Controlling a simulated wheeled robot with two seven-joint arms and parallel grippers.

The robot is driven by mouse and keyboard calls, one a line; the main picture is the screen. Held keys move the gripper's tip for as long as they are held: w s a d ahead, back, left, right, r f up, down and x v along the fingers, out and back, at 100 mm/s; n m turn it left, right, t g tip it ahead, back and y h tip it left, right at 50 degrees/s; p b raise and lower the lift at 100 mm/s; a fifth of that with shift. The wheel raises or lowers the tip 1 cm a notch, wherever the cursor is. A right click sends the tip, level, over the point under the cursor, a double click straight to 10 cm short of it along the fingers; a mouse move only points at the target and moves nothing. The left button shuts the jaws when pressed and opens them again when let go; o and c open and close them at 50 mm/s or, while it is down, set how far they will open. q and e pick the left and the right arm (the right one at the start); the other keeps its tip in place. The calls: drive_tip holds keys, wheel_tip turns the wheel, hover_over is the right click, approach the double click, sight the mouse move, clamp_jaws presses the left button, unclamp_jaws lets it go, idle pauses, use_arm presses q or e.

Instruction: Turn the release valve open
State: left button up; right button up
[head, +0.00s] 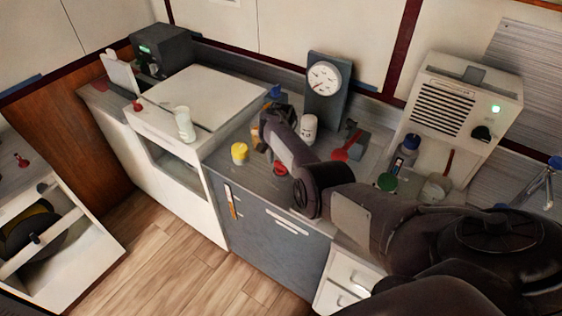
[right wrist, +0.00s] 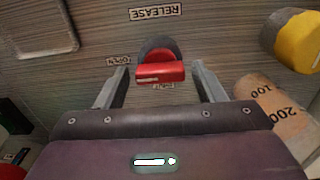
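The release valve (right wrist: 160,73) has a red bar handle on a dark round base. It stands on the grey counter, with a RELEASE label (right wrist: 155,12) beside it. An OPEN label (right wrist: 117,60) is left of it in the right wrist view, and another small label, partly hidden, is just below the handle. In the head view, the red valve (head: 279,169) shows near the counter's front edge. My right gripper (right wrist: 161,78) is open, its fingers on either side of the handle with gaps showing; contact is not visible. My left gripper is not in view.
A yellow-lidded jar (head: 240,152) and a brown graduated cup (right wrist: 272,103) stand close beside the right gripper. A gauge (head: 326,82), a white bottle (head: 308,129) and a red-handled item (head: 346,148) stand farther back. A white machine (head: 455,110) is at right.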

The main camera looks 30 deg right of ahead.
drive_tip(key=shift+o, duration=0.3)
drive_tip(key=shift+r, duration=0.15)
drive_tip(key=shift+r, duration=0.35)
wheel_tip(320, 180, up, 7)
drive_tip(key=shift+f+p, duration=0.1)
drive_tip(key=shift+p, duration=0.3)
